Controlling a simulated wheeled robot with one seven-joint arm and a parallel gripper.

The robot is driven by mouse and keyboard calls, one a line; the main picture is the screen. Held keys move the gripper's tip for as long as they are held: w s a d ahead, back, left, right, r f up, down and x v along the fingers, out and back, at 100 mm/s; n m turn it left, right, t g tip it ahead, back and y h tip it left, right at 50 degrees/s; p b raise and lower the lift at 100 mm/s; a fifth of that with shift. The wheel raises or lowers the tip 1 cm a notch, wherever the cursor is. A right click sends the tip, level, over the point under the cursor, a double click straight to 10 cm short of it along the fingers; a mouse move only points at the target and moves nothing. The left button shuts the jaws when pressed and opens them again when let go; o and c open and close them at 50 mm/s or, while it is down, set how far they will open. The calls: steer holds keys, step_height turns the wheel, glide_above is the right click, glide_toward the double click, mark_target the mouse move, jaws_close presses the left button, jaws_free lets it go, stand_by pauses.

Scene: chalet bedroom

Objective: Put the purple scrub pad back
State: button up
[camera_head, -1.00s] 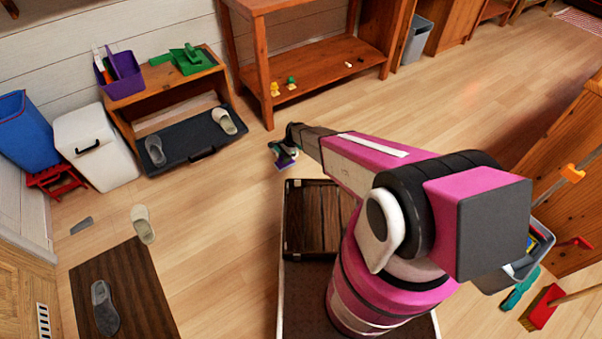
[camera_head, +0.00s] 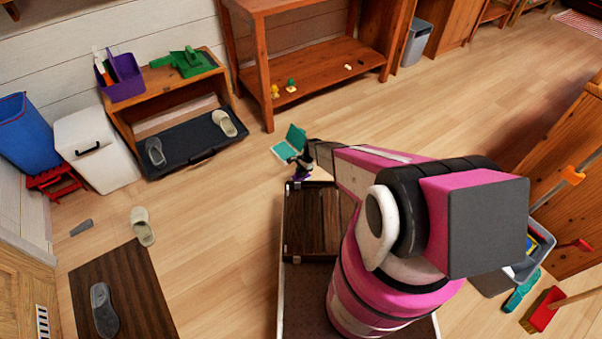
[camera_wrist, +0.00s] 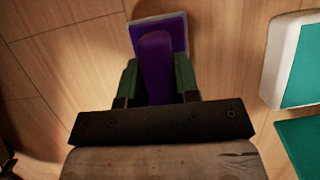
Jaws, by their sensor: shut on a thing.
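The purple scrub pad (camera_wrist: 157,65) is between the two green fingers of my gripper (camera_wrist: 158,78) in the wrist view. It has a raised purple grip and a pale edge at its far end. My gripper is shut on it and holds it over the wooden floor. In the head view my gripper (camera_head: 303,167) hangs just beyond the dark tray on my base, with a bit of purple below it. A teal and white open case (camera_head: 289,144) lies just beyond my gripper. It also shows at the right of the wrist view (camera_wrist: 292,60), apart from the pad.
A wooden bench (camera_head: 165,78) at the left bears a purple caddy (camera_head: 124,80) and a green dustpan-like thing (camera_head: 184,61). A dark shoe tray (camera_head: 188,144) with slippers lies before it. A wooden shelf (camera_head: 315,72) stands behind. Floor between is clear.

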steer(key=shift+f, duration=0.15)
steer(key=o, duration=0.8)
steer(key=shift+o, duration=0.2)
steer(key=v, duration=1.2)
steer(key=s+d+r+n+h, duration=0.1)
steer(key=s+d+r+n, duration=0.2)
steer(key=r, duration=1)
steer(key=s+d+r+n+t+h, duration=0.1)
steer(key=s+d+r+n, duration=0.3)
steer(key=s+d+r, duration=0.3)
steer(key=s+d+r+n+t+h, duration=0.1)
steer(key=s+d+r+n, duration=0.3)
steer(key=s+r, duration=0.7)
step_height(320, 180, up, 9)
steer(key=shift+d+r+h, duration=0.15)
steer(key=shift+d+h, duration=0.15)
steer(key=shift+d, duration=0.4)
